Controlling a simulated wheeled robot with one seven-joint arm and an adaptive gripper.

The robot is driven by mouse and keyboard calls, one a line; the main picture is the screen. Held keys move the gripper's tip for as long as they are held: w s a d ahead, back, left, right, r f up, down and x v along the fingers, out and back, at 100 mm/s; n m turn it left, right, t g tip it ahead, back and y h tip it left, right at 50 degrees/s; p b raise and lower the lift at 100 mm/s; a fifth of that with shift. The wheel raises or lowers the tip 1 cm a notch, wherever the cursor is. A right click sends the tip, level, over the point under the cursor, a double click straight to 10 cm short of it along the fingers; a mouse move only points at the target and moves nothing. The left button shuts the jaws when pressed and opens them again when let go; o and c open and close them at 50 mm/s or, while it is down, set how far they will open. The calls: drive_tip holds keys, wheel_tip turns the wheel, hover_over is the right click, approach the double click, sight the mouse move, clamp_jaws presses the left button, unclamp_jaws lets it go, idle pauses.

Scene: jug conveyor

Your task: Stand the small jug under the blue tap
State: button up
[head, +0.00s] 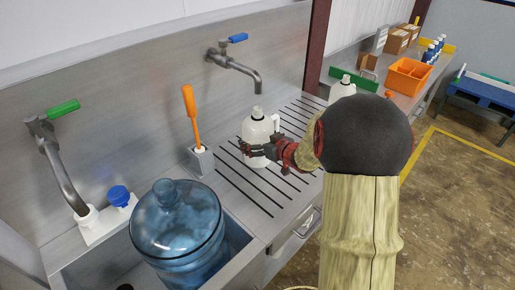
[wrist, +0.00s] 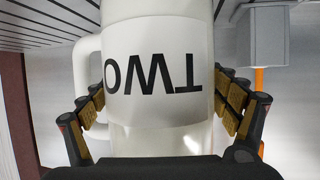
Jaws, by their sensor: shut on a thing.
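A small white jug (head: 257,130) with a dark cap and a side handle is in my gripper (head: 262,149). In the wrist view the jug (wrist: 160,50) fills the middle, with the word "TWO" upside down, and my gripper's fingers (wrist: 163,98) close on both its sides. The jug is upright over the slatted drainboard (head: 285,190); whether its base touches the slats is unclear. The blue tap (head: 235,62), with its blue lever, is on the back wall, and in the head view its spout end appears just above the jug's cap.
A green-handled tap (head: 62,165) is over a sink at left, where a big blue water bottle (head: 180,225) stands. An orange-handled brush (head: 191,110) stands in a grey holder (head: 201,161) left of the jug. Another white jug (head: 342,89) is partly behind my arm.

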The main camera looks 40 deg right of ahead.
drive_tip(key=shift+f+b, duration=0.3)
drive_tip(key=shift+f, duration=1.1)
drive_tip(key=shift+f, duration=0.1)
drive_tip(key=o, duration=1.1)
drive_tip(key=shift+f, duration=0.1)
